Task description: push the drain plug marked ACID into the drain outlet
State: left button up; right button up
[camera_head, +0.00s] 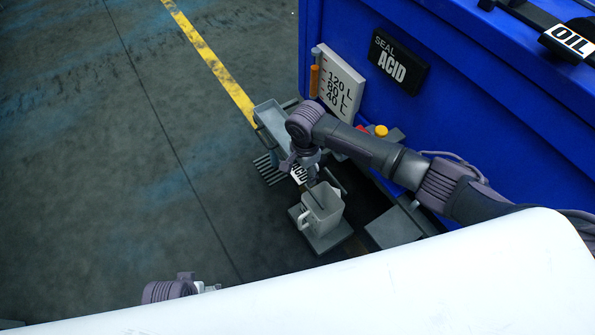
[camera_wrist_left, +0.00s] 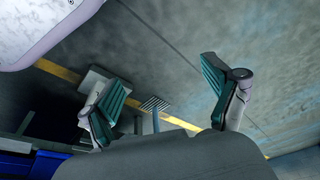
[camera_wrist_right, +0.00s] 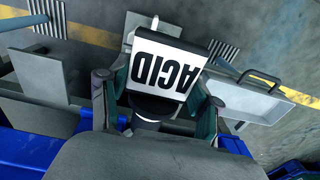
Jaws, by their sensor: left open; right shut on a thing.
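The drain plug (camera_wrist_right: 165,68) is a dark block with a white label reading ACID, upside down in the right wrist view. My right gripper (camera_wrist_right: 157,100) is shut on it, one finger on each side. In the head view, the right gripper (camera_head: 305,164) holds the plug, whose ACID label (camera_head: 299,174) partly shows, above the floor just behind a grey jug. My left gripper (camera_wrist_left: 165,100) is open and empty, its fingers wide apart in the left wrist view. In the head view, only part of it shows, at the bottom. I cannot make out the drain outlet.
A blue tank (camera_head: 470,85) carries a SEAL ACID sign (camera_head: 398,62) and a litre gauge (camera_head: 340,84). The grey jug (camera_head: 322,212) stands on a grey base (camera_head: 327,238). A grey tray (camera_head: 268,115) and floor grate (camera_head: 270,169) lie behind. Open floor is at left.

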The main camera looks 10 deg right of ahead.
pick_arm(q)
jog(key=shift+s+f, duration=0.25)
jog(key=shift+f, duration=0.9)
pick_arm(e)
jog(key=shift+w+d, duration=0.2)
jog(key=shift+d, duration=0.35)
jog(key=shift+w+d, duration=0.2)
jog(key=shift+d, duration=0.35)
pick_arm(q)
jog(key=shift+p, duration=0.35)
pick_arm(e)
jog(key=shift+p, duration=0.5)
pick_arm(q)
jog(key=shift+g, duration=0.3)
jog(key=f, duration=0.1)
jog(key=s+f, duration=0.2)
jog(key=f, duration=0.1)
jog(key=shift+a, duration=0.15)
jog(key=shift+w+r, duration=0.2)
jog(key=shift+w, duration=0.1)
